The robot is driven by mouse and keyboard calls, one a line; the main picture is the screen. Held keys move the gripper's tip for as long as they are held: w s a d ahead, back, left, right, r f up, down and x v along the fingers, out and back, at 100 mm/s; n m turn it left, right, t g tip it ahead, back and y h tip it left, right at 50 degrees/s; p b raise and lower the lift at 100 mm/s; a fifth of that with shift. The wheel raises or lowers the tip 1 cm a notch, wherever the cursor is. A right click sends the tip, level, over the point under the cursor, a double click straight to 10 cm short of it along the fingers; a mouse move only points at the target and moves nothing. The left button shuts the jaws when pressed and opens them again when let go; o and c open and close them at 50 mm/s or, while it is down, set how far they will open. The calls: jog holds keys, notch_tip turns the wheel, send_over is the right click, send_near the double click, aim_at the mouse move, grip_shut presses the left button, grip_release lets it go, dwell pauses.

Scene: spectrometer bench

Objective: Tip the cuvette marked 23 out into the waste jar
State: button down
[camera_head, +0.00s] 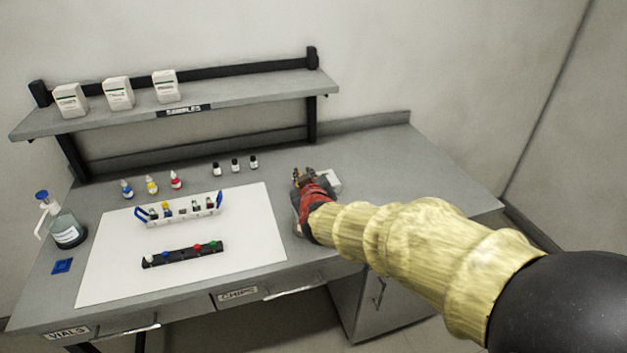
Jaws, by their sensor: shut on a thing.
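My gripper (304,176) is over the right part of the bench, beside a pale grey block-like device (328,181). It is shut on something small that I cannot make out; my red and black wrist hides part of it. A white rack with blue ends (182,215) stands on the white mat and holds several small cuvettes. No number 23 is readable. A clear jar-like vessel with a blue top and a white handle (66,231) stands at the far left. I cannot tell whether it is the waste jar.
A black strip with coloured caps (183,255) lies on the white mat (120,285). Blue, yellow and red dropper bottles (151,186) and three black-capped vials (235,166) stand behind. A shelf (230,93) bears three boxes. A blue square (62,266) lies front left.

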jog(key=shift+a+f, duration=0.1)
jog(key=shift+f, duration=0.1)
jog(key=shift+s+r+n, duration=0.1)
jog(key=shift+n, duration=0.2)
jog(key=shift+p, duration=0.7)
jog(key=shift+f+n+t+h+p, duration=0.35)
jog(key=shift+n+p, duration=0.55)
jog(key=shift+p, duration=0.8)
jog(key=shift+f+n+h+p, duration=0.1)
jog(key=shift+n+h+p, duration=0.15)
jog(key=shift+n+p, duration=0.4)
